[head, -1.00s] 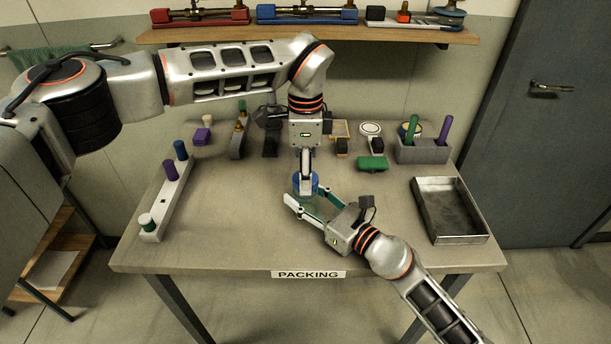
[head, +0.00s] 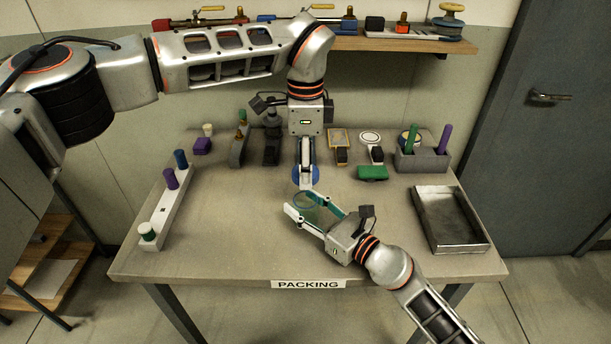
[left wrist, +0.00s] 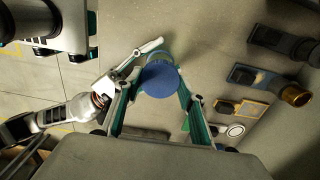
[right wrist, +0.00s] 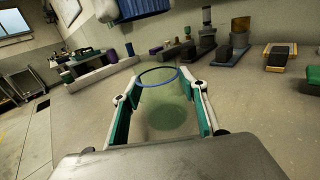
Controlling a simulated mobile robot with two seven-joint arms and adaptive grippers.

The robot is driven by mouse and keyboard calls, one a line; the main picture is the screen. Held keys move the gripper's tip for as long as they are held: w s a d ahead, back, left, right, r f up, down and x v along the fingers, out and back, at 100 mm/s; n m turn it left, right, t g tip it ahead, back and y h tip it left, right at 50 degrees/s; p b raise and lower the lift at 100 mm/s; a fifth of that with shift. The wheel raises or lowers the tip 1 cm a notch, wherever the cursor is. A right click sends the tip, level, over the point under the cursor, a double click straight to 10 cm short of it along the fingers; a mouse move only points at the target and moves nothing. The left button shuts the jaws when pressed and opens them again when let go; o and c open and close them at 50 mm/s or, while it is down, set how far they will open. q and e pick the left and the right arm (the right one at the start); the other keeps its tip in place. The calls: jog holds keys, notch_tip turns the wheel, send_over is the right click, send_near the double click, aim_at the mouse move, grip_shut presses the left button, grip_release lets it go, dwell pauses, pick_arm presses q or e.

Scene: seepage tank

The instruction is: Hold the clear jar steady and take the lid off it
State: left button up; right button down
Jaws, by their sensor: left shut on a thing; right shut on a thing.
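The clear jar (head: 307,207) stands on the table, see-through with a greenish tint. My right gripper (head: 311,203) is shut around its sides. In the right wrist view the jar (right wrist: 168,112) sits between the two fingers, its round top open with a blue ring at the rim. The blue lid (head: 314,176) is apart from the jar, raised above it. My left gripper (head: 304,184) points down and is shut on the lid. In the left wrist view the lid (left wrist: 160,80) is between the fingertips and covers part of the jar.
A metal tray (head: 418,197) lies at the right. A grey holder (head: 424,160) with green and purple sticks stands behind it, near a green block (head: 372,173). A white rack (head: 168,212) with several cylinders is at the left. The table's front middle is clear.

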jog(key=c, duration=1.1)
grip_release()
